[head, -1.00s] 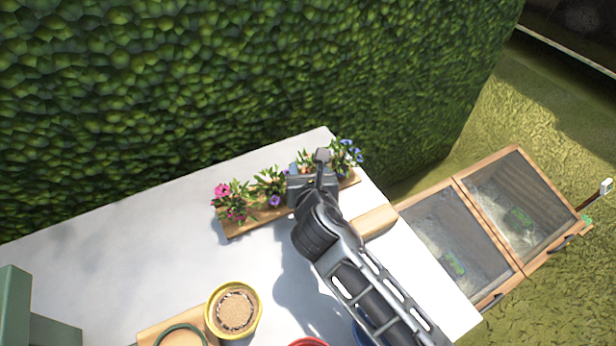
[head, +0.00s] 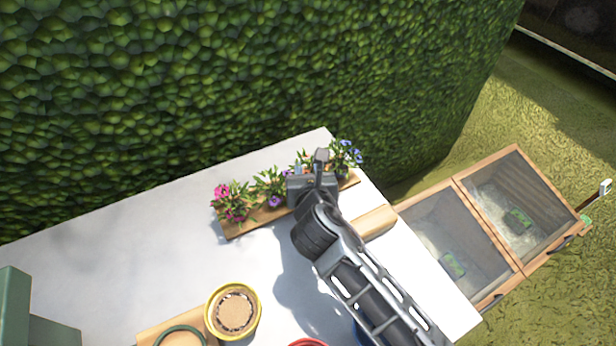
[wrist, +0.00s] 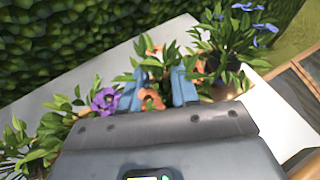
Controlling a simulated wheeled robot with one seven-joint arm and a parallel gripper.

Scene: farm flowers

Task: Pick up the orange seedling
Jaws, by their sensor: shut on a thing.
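The orange seedling (wrist: 152,98) has orange blooms and green leaves and shows in the wrist view between the two blue fingers of my gripper (wrist: 158,92). My gripper is shut on it, low among the plants. In the head view my gripper hides most of this seedling; some of its leaves (head: 303,160) show behind it. The seedling appears to be still at the wooden board (head: 240,224); its base is hidden.
A purple-flowered seedling (head: 271,186) and a pink one (head: 232,199) stand left of my gripper, a blue one (head: 345,155) close on its right. A yellow-rimmed pot (head: 234,311) stands on the white table (head: 130,255). A hedge (head: 200,80) rises behind.

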